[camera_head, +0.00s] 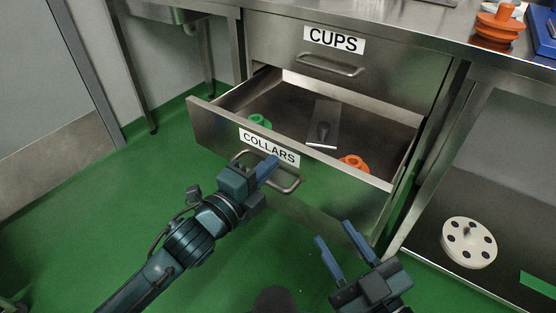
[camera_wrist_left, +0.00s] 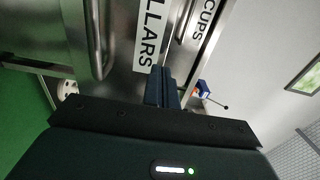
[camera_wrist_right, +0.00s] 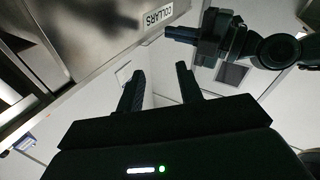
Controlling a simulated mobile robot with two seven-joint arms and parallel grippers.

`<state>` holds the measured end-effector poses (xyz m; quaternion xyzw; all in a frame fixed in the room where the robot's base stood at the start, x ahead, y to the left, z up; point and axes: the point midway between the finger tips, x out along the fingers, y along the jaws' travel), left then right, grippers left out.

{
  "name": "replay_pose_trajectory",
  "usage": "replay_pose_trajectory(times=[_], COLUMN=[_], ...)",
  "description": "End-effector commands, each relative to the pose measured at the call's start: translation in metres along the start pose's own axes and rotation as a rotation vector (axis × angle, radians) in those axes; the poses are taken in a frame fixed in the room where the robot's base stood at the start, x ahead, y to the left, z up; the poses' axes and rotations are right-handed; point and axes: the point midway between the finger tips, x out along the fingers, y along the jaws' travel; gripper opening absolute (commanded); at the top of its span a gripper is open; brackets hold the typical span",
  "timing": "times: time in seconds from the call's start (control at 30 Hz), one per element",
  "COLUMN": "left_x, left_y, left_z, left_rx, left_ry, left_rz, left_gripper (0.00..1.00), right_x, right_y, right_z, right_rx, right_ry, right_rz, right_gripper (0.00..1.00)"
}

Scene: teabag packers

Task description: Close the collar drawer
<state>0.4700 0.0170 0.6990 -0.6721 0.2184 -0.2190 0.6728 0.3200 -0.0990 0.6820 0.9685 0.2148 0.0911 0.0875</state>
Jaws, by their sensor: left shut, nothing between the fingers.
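The collar drawer (camera_head: 330,183) is a steel drawer labelled COLLARS, pulled well out from the cabinet below the CUPS drawer (camera_head: 385,75). Its bar handle (camera_head: 286,185) is on the front. My right gripper (camera_head: 336,247) is open and empty, in front of the drawer's right part and lower.
An orange stacked object (camera_head: 499,25) stands on the steel counter at the upper right. A white disc with dark holes (camera_head: 469,242) lies on the shelf at the right. The green floor (camera_head: 90,220) is clear at the left.

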Motion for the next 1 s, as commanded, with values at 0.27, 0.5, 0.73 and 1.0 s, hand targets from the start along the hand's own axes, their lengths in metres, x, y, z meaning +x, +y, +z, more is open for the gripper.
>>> replay_pose_trajectory(times=[0.27, 0.5, 0.73, 1.0], left_x=[0.033, 0.036, 0.037, 0.058], left_y=[0.001, 0.001, 0.0, -0.002], left_z=[0.0, 0.0, 0.0, 0.0], left_rx=[-0.002, -0.001, -0.001, 0.0], left_ry=[0.001, 0.0, 0.0, 0.0], left_rz=[0.0, 0.001, 0.001, 0.0], left_gripper=[0.0, 0.0, 0.0, 0.0], right_x=[0.001, 0.004, 0.004, 0.004], right_y=[-0.001, 0.0, 0.0, 0.001], right_z=[0.002, -0.002, -0.002, -0.006], right_rx=[0.029, 0.028, 0.028, 0.021], right_ry=[0.012, 0.023, 0.024, 0.022], right_rz=[0.0, -0.001, -0.001, -0.002], right_gripper=[0.36, 0.36, 0.36, 0.36])
